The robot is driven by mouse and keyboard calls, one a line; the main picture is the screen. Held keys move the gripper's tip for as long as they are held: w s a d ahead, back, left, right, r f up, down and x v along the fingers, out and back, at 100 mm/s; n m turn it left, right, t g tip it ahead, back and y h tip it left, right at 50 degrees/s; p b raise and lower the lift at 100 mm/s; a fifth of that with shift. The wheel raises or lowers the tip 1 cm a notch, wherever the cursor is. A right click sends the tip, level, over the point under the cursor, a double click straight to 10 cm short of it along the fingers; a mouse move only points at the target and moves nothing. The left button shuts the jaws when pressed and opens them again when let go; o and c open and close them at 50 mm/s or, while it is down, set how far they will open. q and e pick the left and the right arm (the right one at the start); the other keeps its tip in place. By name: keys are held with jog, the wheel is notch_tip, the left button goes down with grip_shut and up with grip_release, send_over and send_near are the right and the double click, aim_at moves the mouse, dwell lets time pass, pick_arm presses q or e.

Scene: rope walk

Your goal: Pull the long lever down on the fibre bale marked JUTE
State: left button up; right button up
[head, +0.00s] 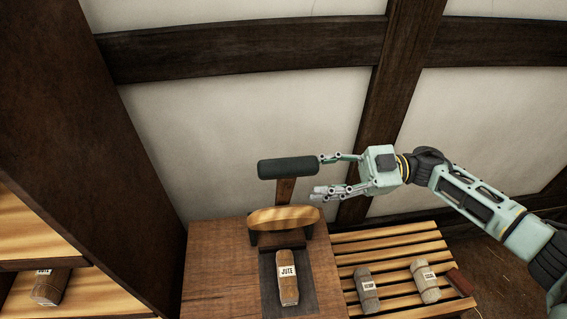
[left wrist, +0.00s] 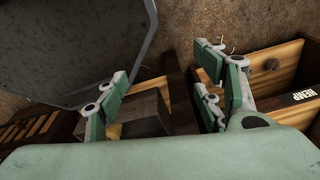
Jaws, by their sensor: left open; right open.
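The long lever has a dark green grip (head: 287,168) on a short visible stretch of wooden shaft (head: 285,190). It stands up behind a curved wooden piece (head: 284,216). The bale marked JUTE (head: 288,282) lies on a dark plate in front of that piece, on a wooden bench. My right gripper (head: 318,176) is open at the right end of the grip. Its upper finger overlaps the grip's end in the picture; I cannot tell whether it touches. Its lower fingers are below and right of the grip. My left gripper (left wrist: 160,88) is open with nothing clearly between its fingers.
A slatted rack (head: 390,240) right of the bench (head: 215,265) holds a HEMP bale (head: 367,290) and another bale (head: 425,281). Shelves with another bale (head: 50,287) stand at left. The left wrist view shows a HEMP label (left wrist: 301,97) on a wooden box and a dark grey panel (left wrist: 70,45).

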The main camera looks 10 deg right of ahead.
aim_at(286, 195)
jog(key=a+p, duration=0.1)
jog(key=a, duration=0.1)
jog(key=a+p, duration=0.1)
jog(key=a, duration=0.1)
jog(key=a+p, duration=0.1)
jog(key=a, duration=0.2)
jog(key=shift+s+r, duration=0.25)
jog(key=shift+s, duration=0.1)
jog(key=shift+w+a+f, duration=0.1)
jog(key=shift+a, duration=0.25)
jog(key=c, duration=0.8)
pick_arm(q)
jog(key=shift+s+a+r, duration=0.1)
jog(key=shift+s+r, duration=1.45)
jog(key=shift+s, duration=0.2)
pick_arm(e)
grip_shut()
